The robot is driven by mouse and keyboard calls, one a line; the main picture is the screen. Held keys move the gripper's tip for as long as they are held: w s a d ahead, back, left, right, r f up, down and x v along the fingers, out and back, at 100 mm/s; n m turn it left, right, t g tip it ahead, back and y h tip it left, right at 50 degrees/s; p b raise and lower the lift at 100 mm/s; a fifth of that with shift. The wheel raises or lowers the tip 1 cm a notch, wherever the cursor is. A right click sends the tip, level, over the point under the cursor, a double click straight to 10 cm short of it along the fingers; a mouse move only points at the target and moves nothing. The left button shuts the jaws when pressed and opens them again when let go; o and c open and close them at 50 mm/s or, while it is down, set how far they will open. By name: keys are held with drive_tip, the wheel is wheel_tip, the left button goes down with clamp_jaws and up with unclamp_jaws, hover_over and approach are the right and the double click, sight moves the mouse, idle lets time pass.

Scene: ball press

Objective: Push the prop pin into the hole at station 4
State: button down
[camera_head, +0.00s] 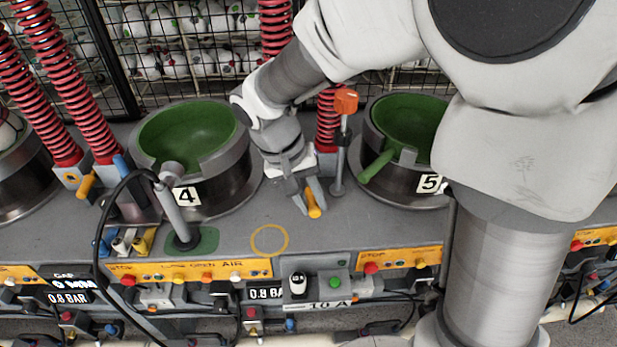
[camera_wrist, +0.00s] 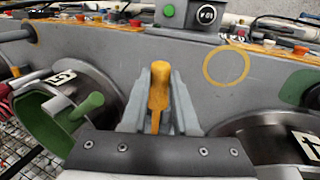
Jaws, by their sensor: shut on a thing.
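The prop pin, with a yellow-orange grip, is held in my gripper (camera_head: 309,196). Its yellow end (camera_head: 314,212) sticks out past the fingertips in the head view. In the wrist view the pin (camera_wrist: 159,85) stands between the two grey fingers of my gripper (camera_wrist: 160,103), which are shut on it. Station 4 is a round press bowl with a green inside (camera_head: 190,138) and a "4" label (camera_head: 187,195). My gripper is just right of this bowl, low over the grey deck. I cannot make out the hole; the pin's far end is hidden by the gripper.
Station 5's green bowl (camera_head: 405,120) is to the right, with an orange-topped lever (camera_head: 346,103) between it and my gripper. A grey post (camera_head: 177,213) stands before station 4. A yellow ring (camera_head: 269,240) marks bare deck. Red springs (camera_head: 62,80) rise at left.

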drive_tip(key=s, duration=1.4)
drive_tip(key=shift+r, duration=0.15)
idle(0.6)
idle(0.4)
